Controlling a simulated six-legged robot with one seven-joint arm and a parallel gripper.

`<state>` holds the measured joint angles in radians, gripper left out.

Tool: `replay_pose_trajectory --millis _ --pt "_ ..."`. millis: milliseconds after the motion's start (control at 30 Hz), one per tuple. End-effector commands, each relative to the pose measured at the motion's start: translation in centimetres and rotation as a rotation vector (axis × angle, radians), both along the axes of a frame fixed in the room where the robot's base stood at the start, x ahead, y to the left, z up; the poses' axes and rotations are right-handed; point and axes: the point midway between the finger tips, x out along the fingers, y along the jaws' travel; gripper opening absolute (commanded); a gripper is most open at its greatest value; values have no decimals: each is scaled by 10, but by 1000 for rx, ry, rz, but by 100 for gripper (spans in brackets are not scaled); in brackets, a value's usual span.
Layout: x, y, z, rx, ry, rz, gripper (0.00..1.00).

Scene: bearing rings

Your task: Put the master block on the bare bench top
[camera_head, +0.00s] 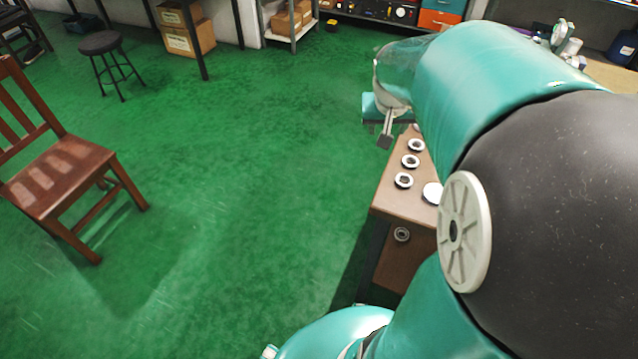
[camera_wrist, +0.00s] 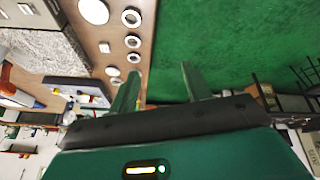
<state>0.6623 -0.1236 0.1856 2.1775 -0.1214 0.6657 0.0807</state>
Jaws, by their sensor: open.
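My gripper (camera_head: 386,128) is open over the far end of the brown bench top (camera_head: 386,200). In the wrist view its two fingers (camera_wrist: 160,85) stand apart with nothing between them. In the head view my arm hides most of the bench and I see no such block.
Several bearing rings (camera_head: 403,181) stand in a row along the bench edge, beside a white disc (camera_head: 432,193). A wooden chair (camera_head: 70,175) and stool (camera_head: 100,45) stand on the open green floor.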

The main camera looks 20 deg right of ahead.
Motion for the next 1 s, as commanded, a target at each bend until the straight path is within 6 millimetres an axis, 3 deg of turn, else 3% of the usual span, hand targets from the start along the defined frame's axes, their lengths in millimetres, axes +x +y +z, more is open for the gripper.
replay_pose_trajectory --millis 33,200,300,433,633,1000 --pt "-5 31 13 -8 -10 52 49" --pt "-38 111 38 -4 -36 201 49" --pt "-63 152 46 13 -54 293 49" --pt "-96 192 49 43 -77 405 49" --pt "-124 219 48 76 -90 494 49" --pt "-125 220 47 79 -90 499 49"
